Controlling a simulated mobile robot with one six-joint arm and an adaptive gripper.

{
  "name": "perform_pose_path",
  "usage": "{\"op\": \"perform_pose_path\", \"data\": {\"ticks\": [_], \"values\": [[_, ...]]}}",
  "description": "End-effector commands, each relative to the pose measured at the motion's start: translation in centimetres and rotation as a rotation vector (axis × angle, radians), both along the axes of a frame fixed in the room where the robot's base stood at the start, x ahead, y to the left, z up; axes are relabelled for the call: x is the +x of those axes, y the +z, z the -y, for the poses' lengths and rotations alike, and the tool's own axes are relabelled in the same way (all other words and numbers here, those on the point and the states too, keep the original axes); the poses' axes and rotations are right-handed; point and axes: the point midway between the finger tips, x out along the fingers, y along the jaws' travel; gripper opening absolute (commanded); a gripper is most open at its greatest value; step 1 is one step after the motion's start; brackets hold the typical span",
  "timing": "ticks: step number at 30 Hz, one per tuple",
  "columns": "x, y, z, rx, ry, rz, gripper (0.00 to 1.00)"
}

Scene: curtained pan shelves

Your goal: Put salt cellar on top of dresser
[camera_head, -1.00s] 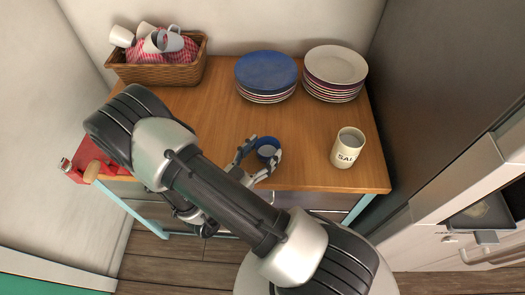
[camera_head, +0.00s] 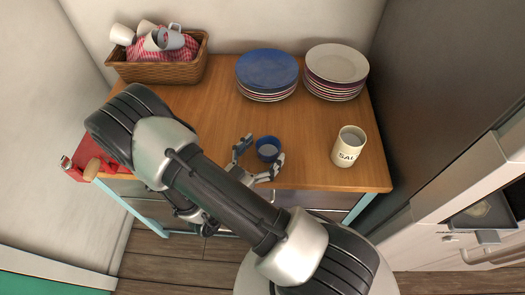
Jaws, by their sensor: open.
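A cream salt cellar (camera_head: 348,147) with dark "SAL" lettering stands upright on the right front of the wooden dresser top (camera_head: 205,115). A small blue cup (camera_head: 268,149) with a pale inside sits upright near the dresser's front edge, left of the salt cellar. My gripper (camera_head: 261,158) is open, its fingers at the near side of the blue cup and apart from it as far as I can see. The salt cellar is well to the right of my gripper. My arm hides part of the dresser's front and left.
A wicker basket (camera_head: 165,73) of mugs on a checked cloth stands back left. A stack of plates topped blue (camera_head: 267,70) and one topped white (camera_head: 337,64) stand at the back. A red object (camera_head: 78,168) is at the left edge; an oven (camera_head: 480,215) stands right.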

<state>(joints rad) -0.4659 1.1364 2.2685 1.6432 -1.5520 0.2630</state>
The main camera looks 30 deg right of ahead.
Motion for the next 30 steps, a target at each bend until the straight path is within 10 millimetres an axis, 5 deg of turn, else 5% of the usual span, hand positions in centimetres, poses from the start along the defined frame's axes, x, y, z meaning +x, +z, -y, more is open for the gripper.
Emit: {"op": "perform_pose_path", "data": {"ticks": [5,21,30], "values": [[-0.2,0.0,-1.0,0.000,0.005,0.000,0.84],[-4.1,0.0,-10.1,0.001,0.004,0.002,0.84],[-4.6,0.0,-11.1,0.000,-0.001,0.000,0.84]]}}
